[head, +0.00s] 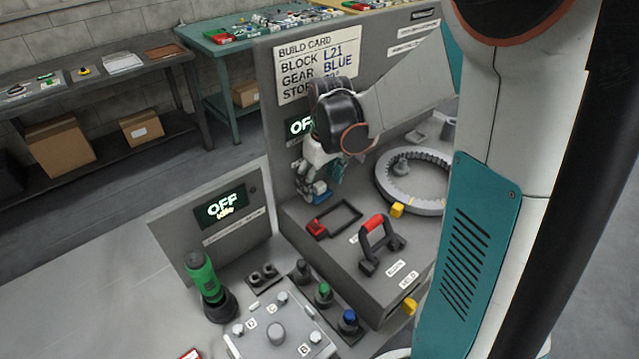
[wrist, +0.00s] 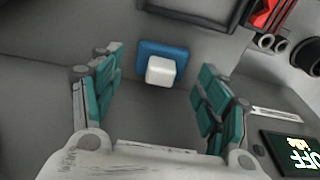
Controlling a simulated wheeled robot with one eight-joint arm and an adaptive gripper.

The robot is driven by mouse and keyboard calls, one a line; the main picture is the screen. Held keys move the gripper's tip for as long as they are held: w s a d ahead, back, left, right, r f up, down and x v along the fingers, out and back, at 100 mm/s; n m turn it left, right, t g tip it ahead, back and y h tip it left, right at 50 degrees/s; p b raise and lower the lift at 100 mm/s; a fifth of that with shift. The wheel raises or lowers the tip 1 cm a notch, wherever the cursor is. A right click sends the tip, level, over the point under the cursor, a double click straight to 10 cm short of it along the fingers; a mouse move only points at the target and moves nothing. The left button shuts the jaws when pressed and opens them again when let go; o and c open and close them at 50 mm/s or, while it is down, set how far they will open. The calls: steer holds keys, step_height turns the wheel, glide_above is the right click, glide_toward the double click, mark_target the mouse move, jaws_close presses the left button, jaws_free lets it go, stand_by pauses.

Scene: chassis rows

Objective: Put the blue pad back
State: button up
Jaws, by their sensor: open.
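The blue pad (wrist: 178,50) is a flat blue square with a white block on its face, on a grey surface in the wrist view. In the head view, the blue pad (head: 318,192) shows only partly, under my gripper. My gripper (head: 320,178) points down at it beside the grey panel. In the wrist view, my gripper (wrist: 158,68) has its teal fingers apart, one on each side of the pad, with clear gaps. Its fingers look empty. Whether they are level with the block is hard to tell.
A dark rectangular frame with a red clip (head: 316,229) lies right of the pad. A red-topped handle (head: 376,224) and a ring gear (head: 385,190) stand beyond it. A display reading OFF (head: 220,207) and a green-handled lever (head: 203,275) are at left.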

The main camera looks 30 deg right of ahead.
mark_target(323, 196)
step_height(323, 196, up, 10)
steer(key=s+p, duration=0.1)
steer(key=p, duration=0.2)
steer(key=shift+s+r, duration=0.15)
steer(key=shift+r, duration=0.1)
steer(key=shift+d, duration=0.1)
